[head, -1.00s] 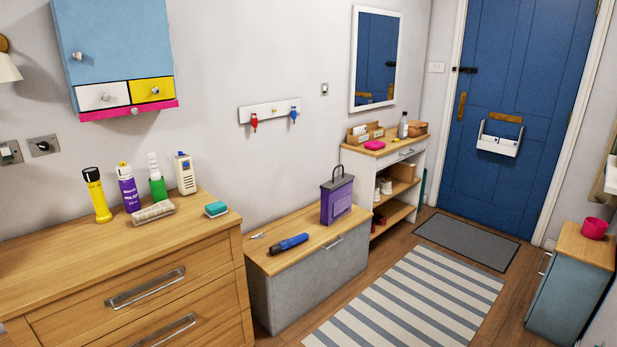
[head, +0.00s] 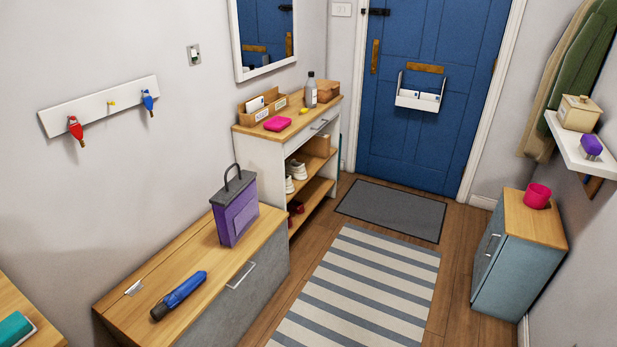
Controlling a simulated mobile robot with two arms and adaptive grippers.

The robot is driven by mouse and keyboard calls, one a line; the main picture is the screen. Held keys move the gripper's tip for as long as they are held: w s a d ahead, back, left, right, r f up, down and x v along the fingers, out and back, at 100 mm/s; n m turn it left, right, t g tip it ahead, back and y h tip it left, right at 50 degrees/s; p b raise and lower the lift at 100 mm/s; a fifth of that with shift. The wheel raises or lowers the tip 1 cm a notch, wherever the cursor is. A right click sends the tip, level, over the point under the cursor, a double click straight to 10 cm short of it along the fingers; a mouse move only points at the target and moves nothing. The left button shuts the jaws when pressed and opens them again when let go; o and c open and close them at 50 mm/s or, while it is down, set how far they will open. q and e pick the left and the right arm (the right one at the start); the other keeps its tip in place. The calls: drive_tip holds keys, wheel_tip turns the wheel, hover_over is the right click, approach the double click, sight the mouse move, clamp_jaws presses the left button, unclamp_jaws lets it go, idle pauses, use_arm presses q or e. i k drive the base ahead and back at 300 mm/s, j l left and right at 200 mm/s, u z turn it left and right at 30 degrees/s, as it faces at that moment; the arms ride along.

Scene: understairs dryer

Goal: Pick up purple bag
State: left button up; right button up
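The purple bag (head: 236,217) stands upright on the wooden top of a low grey chest (head: 137,298) in the head view. It has a dark grey top and a dark loop handle standing up, with a lighter purple panel on its front. A blue torch-like object (head: 179,295) lies on the same top, in front of the bag and to its left. Neither of my grippers shows in the head view.
A shoe shelf (head: 262,149) stands just beyond the chest, with a pink item (head: 277,124) on top. A striped rug (head: 358,287) covers open floor right of the chest. A blue-grey cabinet (head: 500,270) with a pink mug (head: 537,195) stands at right.

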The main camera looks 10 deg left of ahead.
sight(235, 207)
drive_tip(key=i+z, duration=0.45)
drive_tip(key=i, duration=0.85)
